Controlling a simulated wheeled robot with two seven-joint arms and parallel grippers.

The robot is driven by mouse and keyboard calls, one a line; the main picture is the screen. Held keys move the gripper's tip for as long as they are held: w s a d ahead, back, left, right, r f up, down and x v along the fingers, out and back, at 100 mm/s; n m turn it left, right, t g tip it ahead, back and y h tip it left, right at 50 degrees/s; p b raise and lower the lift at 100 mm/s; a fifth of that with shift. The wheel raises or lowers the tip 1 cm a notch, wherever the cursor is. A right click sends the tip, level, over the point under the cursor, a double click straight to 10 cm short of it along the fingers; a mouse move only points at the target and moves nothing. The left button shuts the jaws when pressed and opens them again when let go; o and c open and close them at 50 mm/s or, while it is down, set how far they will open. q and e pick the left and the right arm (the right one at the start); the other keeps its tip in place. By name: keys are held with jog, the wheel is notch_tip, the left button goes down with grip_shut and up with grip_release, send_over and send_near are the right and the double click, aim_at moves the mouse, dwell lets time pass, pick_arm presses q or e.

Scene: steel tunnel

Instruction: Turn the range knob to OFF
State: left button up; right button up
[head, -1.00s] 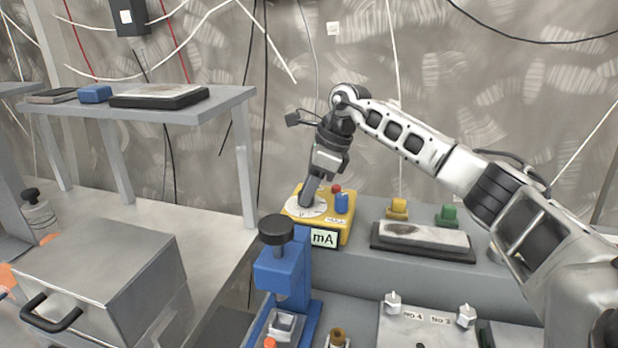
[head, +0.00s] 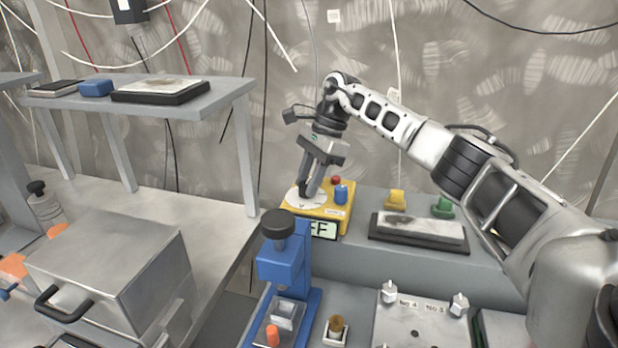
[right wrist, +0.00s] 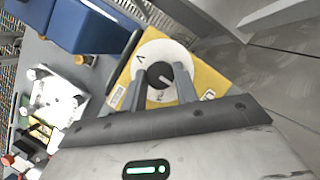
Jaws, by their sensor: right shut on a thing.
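The yellow meter (head: 335,213) stands on the grey bench, with a white round dial plate (head: 297,201) on its top and a small display (head: 323,230) on its front that reads "FF", its left part hidden behind the blue stand. The dark range knob (right wrist: 160,75) sits at the middle of the white plate in the right wrist view, with a pale pointer line. My right gripper (right wrist: 160,88) is shut on the knob, one finger on each side. It comes down on the dial from above in the head view (head: 308,190). My left gripper is not in view.
A blue stand with a black knob (head: 278,225) stands in front of the meter. Red and blue terminals (head: 340,193) rise beside the dial. A framed slab (head: 420,230) and yellow and green pieces lie right. A metal box (head: 105,265) is at left, below a shelf (head: 215,100).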

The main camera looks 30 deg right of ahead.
jog(key=shift+r, duration=0.1)
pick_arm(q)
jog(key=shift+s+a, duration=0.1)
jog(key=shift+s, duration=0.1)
pick_arm(e)
jog(key=o, duration=1)
pick_arm(q)
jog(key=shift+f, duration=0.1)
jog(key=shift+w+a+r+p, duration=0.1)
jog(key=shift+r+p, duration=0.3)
jog(key=shift+p, duration=0.35)
pick_arm(e)
jog(key=v, duration=1.6)
jog(key=shift+a, duration=0.15)
jog(key=shift+w, duration=0.1)
